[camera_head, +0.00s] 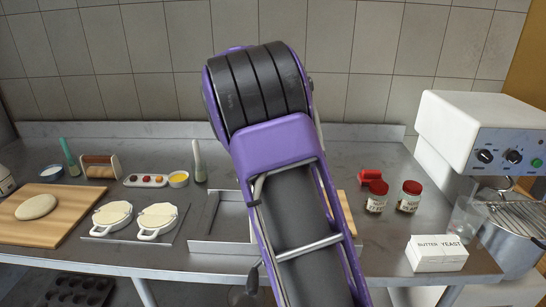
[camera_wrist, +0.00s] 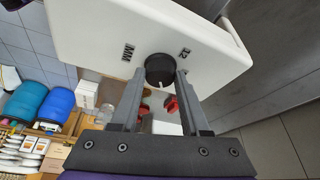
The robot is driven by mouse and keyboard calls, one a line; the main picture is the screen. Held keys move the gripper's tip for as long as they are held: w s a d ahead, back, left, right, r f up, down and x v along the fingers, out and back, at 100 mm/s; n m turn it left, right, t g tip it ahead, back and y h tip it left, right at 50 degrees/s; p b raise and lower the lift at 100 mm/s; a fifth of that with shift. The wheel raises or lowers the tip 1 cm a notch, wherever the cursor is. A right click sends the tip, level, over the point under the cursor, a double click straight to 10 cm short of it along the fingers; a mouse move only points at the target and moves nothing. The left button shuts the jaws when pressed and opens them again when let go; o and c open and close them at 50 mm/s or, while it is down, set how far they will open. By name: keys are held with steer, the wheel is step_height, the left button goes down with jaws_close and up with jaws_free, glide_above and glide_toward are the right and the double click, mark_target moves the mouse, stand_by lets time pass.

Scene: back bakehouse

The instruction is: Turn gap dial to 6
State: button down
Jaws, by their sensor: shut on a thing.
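The gap dial (camera_wrist: 160,66) is a round black knob on a white panel (camera_wrist: 95,22) in the wrist view. Small dark markings stand on either side of it; the left one looks like "MM", the right one is hard to read. A pale pointer mark shows at the knob's lower edge in the picture. My gripper (camera_wrist: 161,79) has a fingertip on each side of the knob and is shut on it. No "6" is legible. In the head view my arm stands upright in the middle and my gripper is hidden.
A white mixer (camera_head: 450,120) stands right. Blue drums (camera_wrist: 57,105) show in the wrist view.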

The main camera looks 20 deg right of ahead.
steer(key=shift+m, duration=0.6)
steer(key=shift+c, duration=1.9)
jaws_free()
steer(key=shift+g, duration=0.3)
steer(key=v, duration=1.7)
steer(key=shift+r, duration=0.2)
